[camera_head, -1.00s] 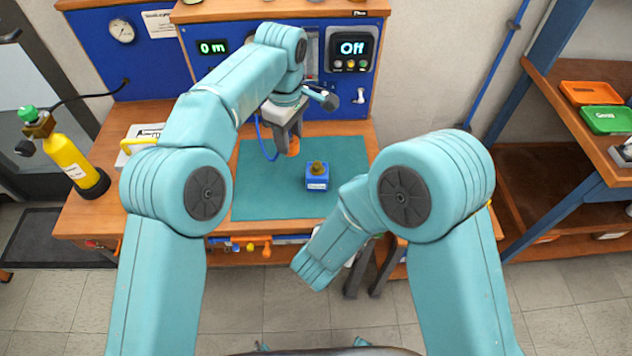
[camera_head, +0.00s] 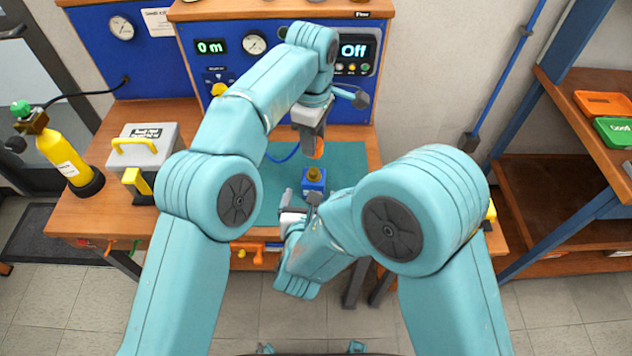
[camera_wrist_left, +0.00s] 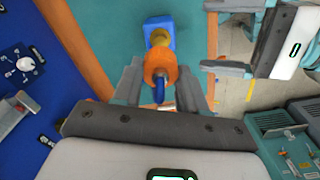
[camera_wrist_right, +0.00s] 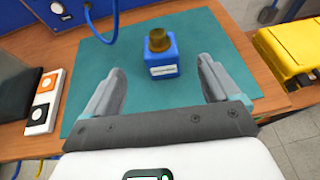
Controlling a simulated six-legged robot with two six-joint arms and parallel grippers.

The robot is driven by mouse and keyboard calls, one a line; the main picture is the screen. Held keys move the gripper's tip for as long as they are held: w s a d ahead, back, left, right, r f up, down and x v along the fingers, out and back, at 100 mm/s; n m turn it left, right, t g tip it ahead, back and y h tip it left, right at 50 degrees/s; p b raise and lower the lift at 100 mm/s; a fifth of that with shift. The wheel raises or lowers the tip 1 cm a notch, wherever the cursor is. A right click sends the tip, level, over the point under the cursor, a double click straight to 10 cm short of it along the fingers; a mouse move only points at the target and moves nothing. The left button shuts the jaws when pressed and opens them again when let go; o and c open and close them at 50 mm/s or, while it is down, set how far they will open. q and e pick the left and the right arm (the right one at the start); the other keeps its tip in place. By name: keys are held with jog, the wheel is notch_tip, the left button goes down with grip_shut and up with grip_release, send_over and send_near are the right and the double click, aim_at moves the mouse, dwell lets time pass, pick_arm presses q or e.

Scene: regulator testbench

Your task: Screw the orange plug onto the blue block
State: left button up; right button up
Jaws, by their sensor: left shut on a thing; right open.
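The blue block (camera_head: 313,183) stands on the teal mat with a brass fitting (camera_head: 313,173) on top; it also shows in the right wrist view (camera_wrist_right: 163,62), with a white label on its front. My left gripper (camera_head: 317,150) is shut on the orange plug (camera_head: 319,149), holding it above and slightly behind the block. In the left wrist view the plug (camera_wrist_left: 160,68) sits between the fingertips, with the block (camera_wrist_left: 159,32) just beyond it. My right gripper (camera_wrist_right: 160,88) is open and empty, its fingers pointing at the block from the front, short of it.
The teal mat (camera_head: 345,158) has free room around the block. A blue hose (camera_wrist_right: 100,30) runs near the mat's back left. A grey case with a yellow handle (camera_head: 143,150) and a yellow cylinder (camera_head: 65,160) stand at the left. A blue gauge panel (camera_head: 235,95) rises behind.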

jog(key=shift+w+f, duration=0.1)
jog(key=shift+f, duration=0.05)
jog(key=x, duration=1.1)
jog(key=shift+w+f, duration=0.2)
jog(key=shift+w, duration=0.15)
jog(key=shift+c, duration=0.3)
jog(key=c, duration=1.5)
pick_arm(q)
send_over(313, 170)
jog(key=shift+f, duration=2.55)
pick_arm(e)
jog(key=shift+o, duration=0.2)
pick_arm(q)
jog(key=shift+f, duration=0.9)
